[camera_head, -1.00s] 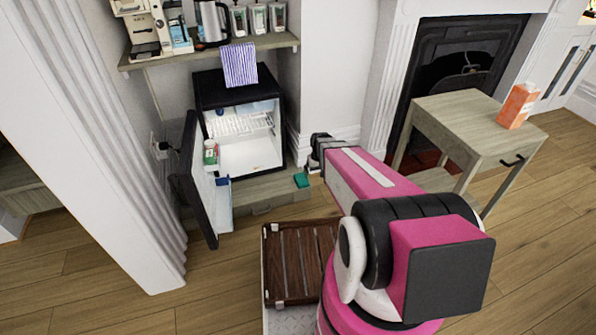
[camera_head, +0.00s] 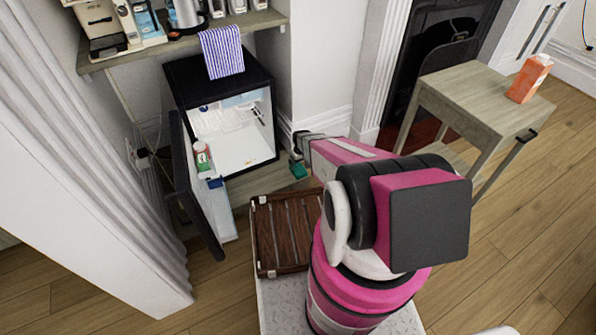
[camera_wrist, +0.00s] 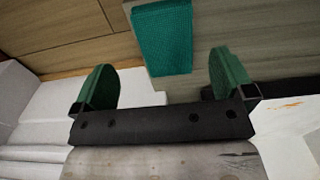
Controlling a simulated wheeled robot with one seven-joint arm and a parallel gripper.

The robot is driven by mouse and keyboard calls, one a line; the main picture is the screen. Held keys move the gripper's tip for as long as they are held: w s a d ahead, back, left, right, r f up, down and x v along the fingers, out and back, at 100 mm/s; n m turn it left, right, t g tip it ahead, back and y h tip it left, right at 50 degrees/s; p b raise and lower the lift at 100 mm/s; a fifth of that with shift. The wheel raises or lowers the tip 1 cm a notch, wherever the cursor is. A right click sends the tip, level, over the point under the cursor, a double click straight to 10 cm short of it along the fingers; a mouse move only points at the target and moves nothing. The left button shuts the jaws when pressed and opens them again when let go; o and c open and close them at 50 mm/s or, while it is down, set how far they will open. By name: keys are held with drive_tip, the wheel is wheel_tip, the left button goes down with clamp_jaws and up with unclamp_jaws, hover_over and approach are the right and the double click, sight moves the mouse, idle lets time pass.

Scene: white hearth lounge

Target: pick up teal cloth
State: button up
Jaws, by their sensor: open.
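The teal cloth (camera_wrist: 163,38) is a small folded textured piece in the wrist view. It lies on a grey-brown wooden surface at that surface's edge, beyond and between my fingers. In the head view the cloth (camera_head: 298,171) shows as a small teal patch low in front of the wall, right of the open fridge. My gripper (camera_wrist: 168,82) is open with its two green fingers apart and nothing between them. In the head view my gripper (camera_head: 300,146) is small and dark, just above the cloth, partly hidden by my arm.
The open small fridge (camera_head: 233,125) stands left of the cloth, its door (camera_head: 190,190) swung out. A wooden side table (camera_head: 468,95) with an orange carton (camera_head: 528,78) stands right.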

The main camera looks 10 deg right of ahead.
sight(299, 170)
drive_tip(key=f, duration=0.6)
drive_tip(key=shift+w+a+f, duration=0.15)
drive_tip(key=shift+a+f, duration=0.1)
drive_tip(key=shift+a, duration=0.1)
drive_tip(key=c, duration=0.9)
